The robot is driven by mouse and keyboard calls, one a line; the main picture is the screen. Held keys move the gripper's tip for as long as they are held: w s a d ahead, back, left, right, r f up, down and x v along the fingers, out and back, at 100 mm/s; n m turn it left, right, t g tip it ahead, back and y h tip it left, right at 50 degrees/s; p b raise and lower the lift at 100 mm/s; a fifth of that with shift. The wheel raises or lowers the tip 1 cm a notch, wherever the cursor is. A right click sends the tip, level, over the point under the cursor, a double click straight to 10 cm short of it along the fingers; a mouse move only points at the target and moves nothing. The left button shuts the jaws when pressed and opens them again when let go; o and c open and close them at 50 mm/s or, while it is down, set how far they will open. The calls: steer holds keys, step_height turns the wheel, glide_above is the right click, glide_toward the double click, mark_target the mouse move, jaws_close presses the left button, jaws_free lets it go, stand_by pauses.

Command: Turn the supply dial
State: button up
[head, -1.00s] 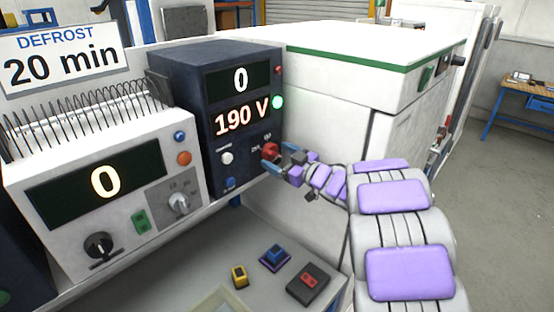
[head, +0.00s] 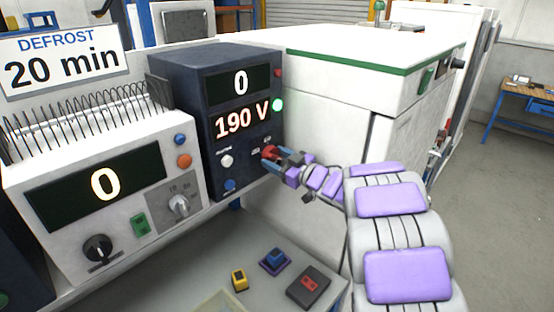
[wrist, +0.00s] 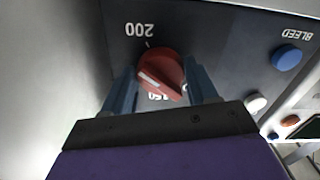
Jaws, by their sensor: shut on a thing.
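The supply dial is a red knob (wrist: 160,74) on the dark blue supply box (head: 190,70). In the wrist view it sits between the two blue-grey fingers of my gripper (wrist: 162,88), which are shut on it. A white pointer line shows on the knob. The marking 200 appears upside down beside it, and another number is partly hidden by the knob. In the head view my gripper (head: 275,156) reaches the red knob (head: 267,152) at the box's lower right. The box's displays read 0 and 190 V, with a green light lit beside them.
A white unit (head: 60,225) with a display reading 0 stands left of the supply box. A blue BLEED button (wrist: 286,58) and a white button (wrist: 256,103) lie near the dial. Small coloured blocks rest on the lower shelf (head: 190,270). A large white cabinet (head: 310,110) stands right.

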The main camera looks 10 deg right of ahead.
steer(key=shift+n, duration=0.7)
steer(key=o, duration=1)
steer(key=shift+o, duration=0.2)
steer(key=p+v, duration=0.3)
steer(key=v, duration=1.4)
steer(key=shift+d+p, duration=0.2)
steer(key=shift+p, duration=0.15)
steer(key=shift+s, duration=0.1)
